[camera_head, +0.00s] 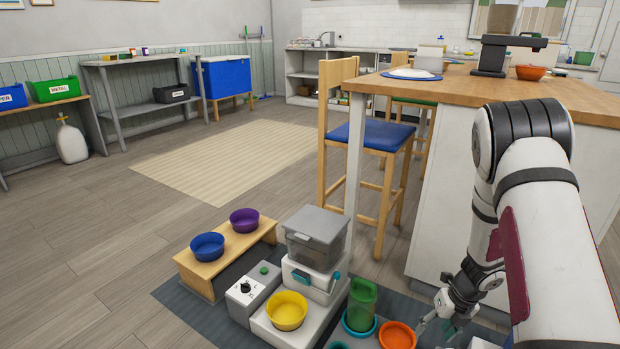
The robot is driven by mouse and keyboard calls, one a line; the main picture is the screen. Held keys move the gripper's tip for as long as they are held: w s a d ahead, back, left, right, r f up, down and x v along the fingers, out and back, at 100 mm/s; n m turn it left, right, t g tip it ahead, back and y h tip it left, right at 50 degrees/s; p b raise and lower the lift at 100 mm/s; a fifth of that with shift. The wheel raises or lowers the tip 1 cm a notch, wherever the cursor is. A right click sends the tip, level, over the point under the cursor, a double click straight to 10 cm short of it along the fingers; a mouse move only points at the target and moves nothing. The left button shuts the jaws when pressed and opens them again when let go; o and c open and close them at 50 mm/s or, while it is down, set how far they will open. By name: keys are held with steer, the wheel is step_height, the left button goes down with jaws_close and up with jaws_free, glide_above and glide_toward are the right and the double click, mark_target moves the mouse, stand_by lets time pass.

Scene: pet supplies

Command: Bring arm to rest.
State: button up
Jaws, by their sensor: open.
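My arm (548,200) reaches down along the right side of the view. My gripper (437,326) hangs low at the bottom right, beside the white counter base. Its fingers are apart and nothing shows between them. An orange bowl (397,336) stands just left of the gripper. A green scoop or cup (361,303) stands in a teal bowl left of that. The gripper appears apart from both, though the exact gap is hard to tell.
A feeder (318,238) with a yellow bowl (287,311) stands on a dark mat (180,300). A wooden stand (206,273) holds blue and purple bowls. A wooden-topped counter (590,100) and blue-seated stool (370,137) stand behind. The floor at left is clear.

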steer(key=a+r+n+y, duration=0.1)
steer(key=a+r+n, duration=0.4)
steer(key=r, duration=0.3)
steer(key=a+r+n+y, duration=0.1)
steer(key=a+r+n, duration=0.3)
steer(key=r, duration=0.5)
steer(key=s+a+r+n, duration=0.7)
steer(key=s+r+n, duration=0.15)
steer(key=r, duration=0.35)
steer(key=s+a+r+n+g, duration=0.1)
steer(key=s+a+r+n, duration=0.1)
steer(key=s+r+n, duration=0.6)
steer(key=s+d+n+h, duration=0.35)
steer(key=s+n, duration=0.75)
steer(key=s, duration=0.8)
step_height(320, 180, up, 38)
steer(key=t+p, duration=0.3)
steer(key=p, duration=3.3)
steer(key=shift+w+a+r+t, duration=0.2)
steer(key=shift+w+t, duration=0.1)
steer(key=shift+t, duration=0.1)
steer(key=shift+f+h, duration=0.1)
steer(key=shift+h, duration=0.15)
